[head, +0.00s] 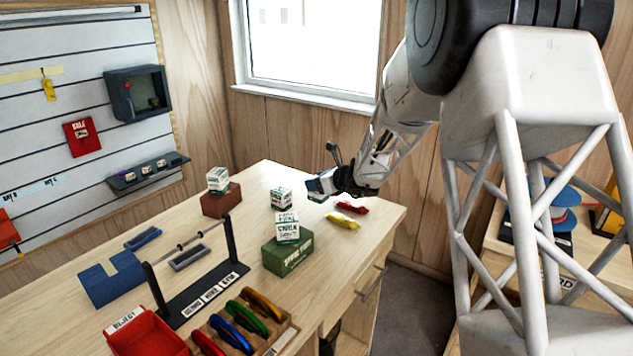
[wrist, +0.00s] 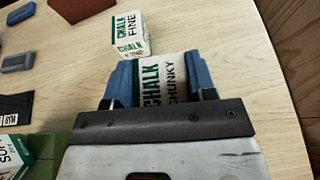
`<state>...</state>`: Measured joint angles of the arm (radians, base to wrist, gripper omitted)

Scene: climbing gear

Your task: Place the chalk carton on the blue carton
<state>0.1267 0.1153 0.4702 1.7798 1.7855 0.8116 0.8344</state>
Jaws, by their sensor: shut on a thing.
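My gripper (head: 322,186) is shut on a white and green chalk carton. In the wrist view, this carton (wrist: 175,80) reads "CHALK CHUNKY" and sits between my blue fingertips (wrist: 160,82). In the head view the hand mostly hides it, over the back right of the table; I cannot tell whether it touches the tabletop. A blue box-like thing (head: 112,280) with a notched outline lies at the table's left, far from my gripper. It is the nearest match to the blue carton, but I cannot tell surely. Another carton, "CHALK FINE" (wrist: 130,38), stands beside the held one.
A green box (head: 286,257) bears a white carton (head: 288,228). A brown block (head: 222,203) bears another (head: 218,180). A black rail stand (head: 205,295), a red bin (head: 147,335) and a wooden rack of coloured rings (head: 240,322) fill the front. Red and yellow carabiners (head: 343,221) lie at right.

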